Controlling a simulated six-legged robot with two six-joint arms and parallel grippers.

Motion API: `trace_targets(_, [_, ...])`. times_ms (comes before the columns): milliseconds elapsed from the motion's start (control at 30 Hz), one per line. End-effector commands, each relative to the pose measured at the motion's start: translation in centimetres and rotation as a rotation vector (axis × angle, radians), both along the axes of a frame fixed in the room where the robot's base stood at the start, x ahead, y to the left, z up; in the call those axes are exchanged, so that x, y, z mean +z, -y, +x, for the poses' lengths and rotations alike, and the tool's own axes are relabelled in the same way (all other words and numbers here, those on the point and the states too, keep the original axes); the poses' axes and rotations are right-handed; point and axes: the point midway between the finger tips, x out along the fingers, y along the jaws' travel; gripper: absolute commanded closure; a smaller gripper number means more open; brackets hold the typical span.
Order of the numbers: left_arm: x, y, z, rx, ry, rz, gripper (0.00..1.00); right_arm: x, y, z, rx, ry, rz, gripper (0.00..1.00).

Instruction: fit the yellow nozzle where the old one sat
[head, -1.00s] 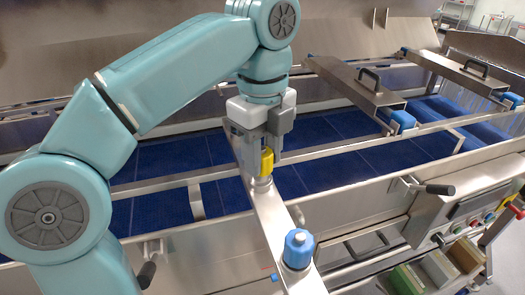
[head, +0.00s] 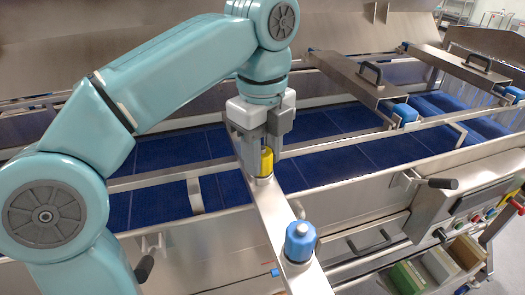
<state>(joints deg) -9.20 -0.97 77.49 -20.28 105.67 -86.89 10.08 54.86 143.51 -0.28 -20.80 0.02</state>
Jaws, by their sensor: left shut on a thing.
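The yellow nozzle (head: 266,160) is in the head view, upright between the fingers of my left gripper (head: 261,158). The gripper is shut on it, pointing down. The nozzle's lower end is at a round metal seat (head: 262,180) on the steel spray bar (head: 262,205); I cannot tell whether it is fully seated. A blue nozzle (head: 300,242) with a pale tip stands upright on the same bar, nearer to me. The fingers hide part of the yellow nozzle. My right gripper is not in view.
The bar crosses above a blue conveyor belt (head: 345,165) with steel rails. Steel covers with black handles (head: 370,74) and more blue nozzles (head: 404,113) are at the right. A control panel (head: 480,205) and bins (head: 440,265) are at the lower right.

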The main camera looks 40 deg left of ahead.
Motion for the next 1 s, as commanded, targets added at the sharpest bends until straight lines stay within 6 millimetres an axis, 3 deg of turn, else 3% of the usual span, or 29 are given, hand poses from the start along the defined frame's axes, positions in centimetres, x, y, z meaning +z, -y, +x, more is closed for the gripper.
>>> trace_targets(33, [0.0, 0.0, 0.0, 0.0, -0.001, 0.0, 1.0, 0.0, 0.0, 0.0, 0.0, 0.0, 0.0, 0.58])
trace_targets(67, [0.0, 0.0, 0.0, 0.0, -0.002, 0.0, 0.6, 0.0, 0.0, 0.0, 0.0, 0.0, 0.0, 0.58])
trace_targets(133, [0.0, 0.0, 0.0, 0.0, -0.001, 0.0, 0.37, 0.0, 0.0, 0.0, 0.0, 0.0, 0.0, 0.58])
trace_targets(167, [0.0, 0.0, 0.0, 0.0, -0.002, 0.0, 0.34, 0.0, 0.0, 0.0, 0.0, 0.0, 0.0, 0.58])
trace_targets(633, [0.2, 0.0, 0.0, 0.0, -0.001, 0.0, 0.34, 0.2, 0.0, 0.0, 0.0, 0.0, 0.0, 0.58])
trace_targets(833, [2.8, 0.0, 0.0, -0.001, 0.0, 0.0, 0.34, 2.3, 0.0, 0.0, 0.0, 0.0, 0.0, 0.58])
trace_targets(867, [3.0, -0.1, -0.1, 0.001, -0.001, 0.0, 0.34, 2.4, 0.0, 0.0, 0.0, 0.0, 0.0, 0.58])
trace_targets(900, [2.0, -0.9, 0.4, 0.006, -0.008, -0.003, 0.34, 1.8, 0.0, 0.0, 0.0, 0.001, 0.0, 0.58])
trace_targets(1000, [3.4, 0.0, 0.1, -0.004, 0.0, 0.004, 0.34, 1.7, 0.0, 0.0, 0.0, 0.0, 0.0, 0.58])
